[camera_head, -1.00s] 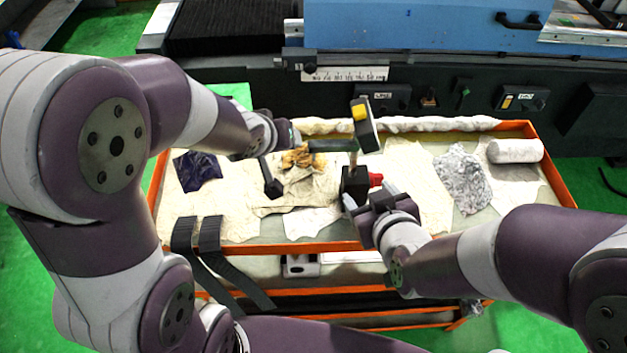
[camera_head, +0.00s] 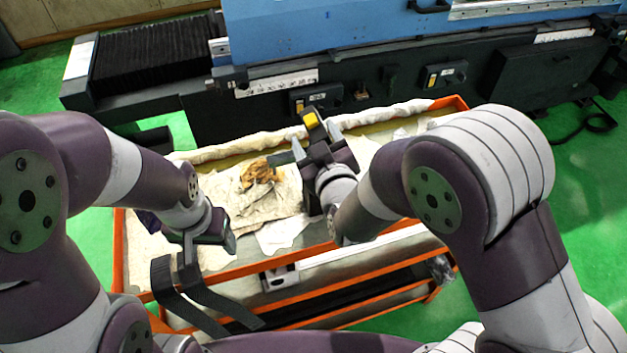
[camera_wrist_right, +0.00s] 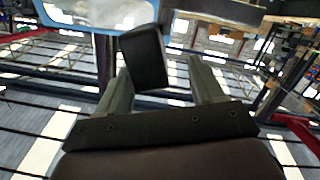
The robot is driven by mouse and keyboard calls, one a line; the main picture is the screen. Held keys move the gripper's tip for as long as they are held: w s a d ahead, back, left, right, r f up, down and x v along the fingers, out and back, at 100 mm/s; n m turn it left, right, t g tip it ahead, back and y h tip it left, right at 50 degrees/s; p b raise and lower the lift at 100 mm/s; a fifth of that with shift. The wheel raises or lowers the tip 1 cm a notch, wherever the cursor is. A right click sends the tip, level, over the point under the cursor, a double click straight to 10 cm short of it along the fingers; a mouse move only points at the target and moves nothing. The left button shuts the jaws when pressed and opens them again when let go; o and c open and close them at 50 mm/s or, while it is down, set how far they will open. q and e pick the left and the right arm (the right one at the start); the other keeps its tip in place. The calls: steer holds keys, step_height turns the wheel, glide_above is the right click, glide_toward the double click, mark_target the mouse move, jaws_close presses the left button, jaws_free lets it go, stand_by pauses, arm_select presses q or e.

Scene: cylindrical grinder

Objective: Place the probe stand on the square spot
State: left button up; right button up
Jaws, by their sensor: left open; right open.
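The probe stand stands on the cart, with a yellow-marked head (camera_head: 310,119) on top. A dark part low on the left of my right wrist looks like its base; the post is mostly hidden by my right gripper. My right gripper (camera_head: 316,139) is open, its fingers just below the head; I cannot tell whether they touch the stand. In the right wrist view, a black block (camera_wrist_right: 145,57) shows between the open fingers (camera_wrist_right: 160,78). I cannot make out the square spot.
The orange-rimmed cart (camera_head: 119,255) carries pale cloths and a crumpled tan rag (camera_head: 260,172) left of the stand. The black and blue grinder (camera_head: 330,35) stands close behind. My right arm covers the cart's right part.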

mark_target(315, 126)
steer(key=w, duration=0.1)
steer(key=w+p, duration=0.2)
steer(key=w, duration=0.1)
steer(key=shift+d+f, duration=0.1)
steer(key=shift+f, duration=0.2)
steer(key=shift+w+f, duration=0.15)
steer(key=shift+w, duration=0.05)
steer(key=shift+a, duration=0.3)
steer(key=shift+c, duration=0.8)
steer(key=shift+s, duration=0.15)
steer(key=c, duration=0.5)
jaws_close()
steer(key=shift+r, duration=0.2)
